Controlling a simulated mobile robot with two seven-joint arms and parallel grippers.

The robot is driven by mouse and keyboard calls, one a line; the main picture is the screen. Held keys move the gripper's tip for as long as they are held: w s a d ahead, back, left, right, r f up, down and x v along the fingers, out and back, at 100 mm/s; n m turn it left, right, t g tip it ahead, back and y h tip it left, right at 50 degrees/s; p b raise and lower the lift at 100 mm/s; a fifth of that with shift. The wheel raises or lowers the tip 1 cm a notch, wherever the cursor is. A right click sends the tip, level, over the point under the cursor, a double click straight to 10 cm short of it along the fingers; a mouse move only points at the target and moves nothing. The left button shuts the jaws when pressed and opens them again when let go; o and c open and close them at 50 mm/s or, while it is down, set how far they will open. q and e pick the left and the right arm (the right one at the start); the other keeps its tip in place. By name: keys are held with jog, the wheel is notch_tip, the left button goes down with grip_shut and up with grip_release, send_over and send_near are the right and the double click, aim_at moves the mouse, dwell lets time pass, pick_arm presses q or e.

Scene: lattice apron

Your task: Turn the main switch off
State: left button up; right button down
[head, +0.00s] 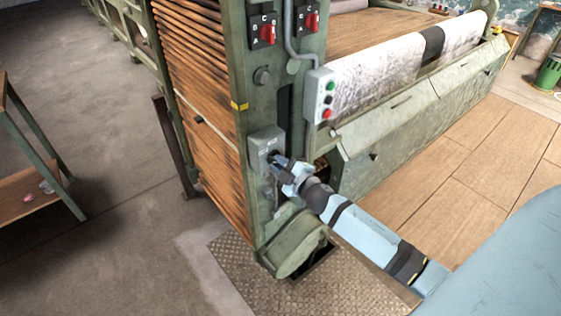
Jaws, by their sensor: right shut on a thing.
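A grey switch box (262,141) is mounted on the green machine frame, and I take it for the main switch. My right gripper (277,163) comes in from the lower right and is at the front of this box. Its fingers are shut on a small dark part on the box's face, which looks like the switch handle. The gripper hides most of that part, so its position is hard to read. My left gripper is not in view.
Above are two dark panels with red selector knobs (267,32) (312,21). A grey push-button box (319,96) with green and red buttons hangs close above my right arm. A green-legged bench (28,196) stands at left. Wooden floor (450,170) at right is clear.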

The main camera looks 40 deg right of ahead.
jog(key=n, duration=0.6)
jog(key=shift+f+n, duration=0.2)
jog(key=shift+n, duration=0.2)
dwell(0.4)
jog(key=c, duration=1.1)
grip_release()
jog(key=shift+c, duration=0.2)
jog(key=s+d, duration=0.1)
jog(key=s, duration=1.3)
jog(key=shift+b, duration=0.4)
